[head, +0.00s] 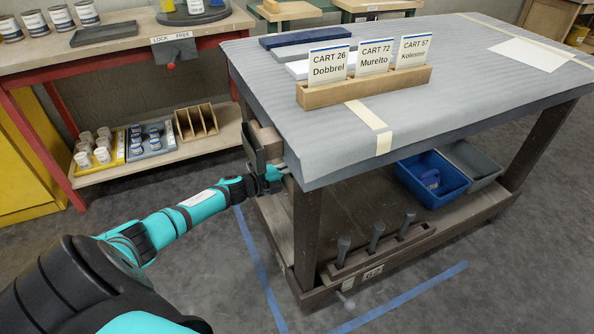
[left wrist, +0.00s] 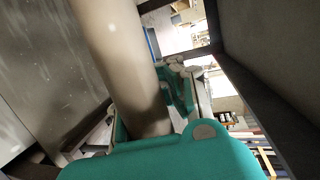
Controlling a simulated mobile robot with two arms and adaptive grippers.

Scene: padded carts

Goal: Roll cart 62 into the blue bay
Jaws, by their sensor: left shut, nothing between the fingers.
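The cart (head: 437,92) has a grey padded top on dark wooden legs. A small tag (head: 373,272) on its lower front rail seems to read 62. Blue tape lines run on the floor along its left side (head: 259,262) and front (head: 405,296). The visible base edges lie inside these lines; the far side is hidden. My left gripper (head: 275,176) is at the cart's left end, just below a wooden block and dark plate (head: 253,150). It is shut and holds nothing. A thick beige cylinder (left wrist: 118,60) passes close by in the left wrist view. My right gripper is out of view.
A rack of name cards (head: 365,88) stands on the cart top. A blue bin (head: 432,178) and a grey bin (head: 472,163) sit on its lower shelf. A red-framed bench (head: 117,60) with a LOCK/FREE sign stands at the left. Floor at front right is clear.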

